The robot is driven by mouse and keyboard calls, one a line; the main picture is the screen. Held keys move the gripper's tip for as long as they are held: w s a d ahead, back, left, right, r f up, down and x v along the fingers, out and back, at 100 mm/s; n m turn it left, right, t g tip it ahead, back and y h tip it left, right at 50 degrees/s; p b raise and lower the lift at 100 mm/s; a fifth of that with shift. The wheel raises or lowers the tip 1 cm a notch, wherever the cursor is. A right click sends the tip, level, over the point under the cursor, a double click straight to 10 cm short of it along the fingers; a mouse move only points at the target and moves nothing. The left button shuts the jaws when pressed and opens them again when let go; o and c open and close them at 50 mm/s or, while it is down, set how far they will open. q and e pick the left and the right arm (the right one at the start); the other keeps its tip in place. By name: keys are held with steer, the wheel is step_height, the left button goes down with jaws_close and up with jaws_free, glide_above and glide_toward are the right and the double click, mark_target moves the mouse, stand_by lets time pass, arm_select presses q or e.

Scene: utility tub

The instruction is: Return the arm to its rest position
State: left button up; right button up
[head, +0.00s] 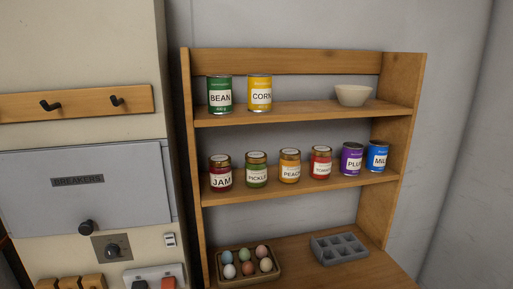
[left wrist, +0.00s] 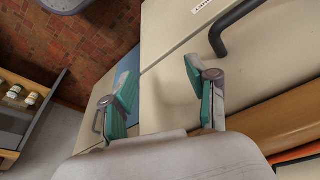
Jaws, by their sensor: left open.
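My left gripper (left wrist: 165,95) shows in the left wrist view, with its two teal-padded fingers spread apart and nothing between them. Behind the fingers is a cream cabinet front (left wrist: 165,75) with a dark bar handle (left wrist: 228,30) at the upper right. I cannot tell whether the gripper touches the cabinet. Neither gripper shows in the head view, and my right gripper is in no view.
In the head view a wooden shelf (head: 289,60) holds several cans and jars, a bowl (head: 353,95), an egg tray (head: 248,279) and a grey compartment tray (head: 340,249). A grey breaker panel (head: 85,200) and a hook rail (head: 80,104) are at the left.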

arm_select(q)
steer(key=s+f+g+b, duration=0.1)
steer(key=s+f, duration=0.2)
steer(key=f, duration=0.7)
steer(key=s+f+b, duration=0.1)
steer(key=s+f, duration=0.2)
steer(key=f, duration=0.7)
steer(key=s+a+f+g, duration=0.1)
steer(key=s+a+f, duration=0.2)
steer(key=s+f, duration=0.9)
steer(key=shift+s+a+f+b, duration=0.2)
steer(key=shift+s+b, duration=0.25)
steer(key=shift+s, duration=0.45)
steer(key=shift+c, duration=1.3)
steer(key=shift+m, duration=0.3)
steer(key=shift+c, duration=0.3)
